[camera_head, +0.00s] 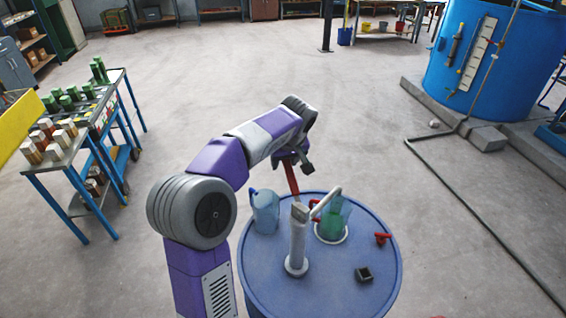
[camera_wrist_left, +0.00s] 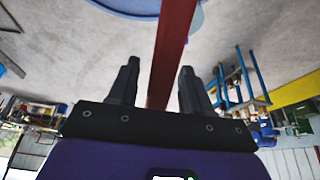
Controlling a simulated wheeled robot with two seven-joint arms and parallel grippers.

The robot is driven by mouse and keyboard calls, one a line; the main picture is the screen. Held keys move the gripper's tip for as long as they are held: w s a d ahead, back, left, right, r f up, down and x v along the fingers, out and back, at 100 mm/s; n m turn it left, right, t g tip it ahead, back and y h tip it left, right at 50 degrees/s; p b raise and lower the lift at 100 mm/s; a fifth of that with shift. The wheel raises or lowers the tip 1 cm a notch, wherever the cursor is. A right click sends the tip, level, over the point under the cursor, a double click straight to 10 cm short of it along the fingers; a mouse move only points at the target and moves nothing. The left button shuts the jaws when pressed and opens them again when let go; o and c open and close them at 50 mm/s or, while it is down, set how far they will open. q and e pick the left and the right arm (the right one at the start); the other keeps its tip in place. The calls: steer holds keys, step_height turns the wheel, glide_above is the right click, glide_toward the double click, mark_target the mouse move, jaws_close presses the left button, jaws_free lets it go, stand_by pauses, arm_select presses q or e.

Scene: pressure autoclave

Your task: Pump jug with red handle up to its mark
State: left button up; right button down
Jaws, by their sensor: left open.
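A white hand pump (camera_head: 298,240) stands upright on a blue drum (camera_head: 335,292). Its red handle (camera_head: 291,180) slants up towards my left gripper (camera_head: 293,160). In the left wrist view the red handle (camera_wrist_left: 172,45) runs between the two open dark fingers of the left gripper (camera_wrist_left: 157,80); I cannot tell whether they touch it. A greenish clear jug (camera_head: 333,222) stands on a white ring under the pump's curved spout. A small red part shows at its left side. Its mark and liquid level are too small to tell. My right gripper is out of view.
A bluish jug (camera_head: 265,212) stands left of the pump on the drum. A red tap-like piece (camera_head: 382,238) and a small dark box (camera_head: 364,274) are at the right. A cart (camera_head: 75,170) stands left, a large blue tank (camera_head: 490,60) back right.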

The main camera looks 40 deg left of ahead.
arm_select(q)
steer(key=shift+w+a+f, duration=0.15)
steer(key=shift+a+f, duration=0.05)
steer(key=shift+f, duration=0.4)
jaws_close()
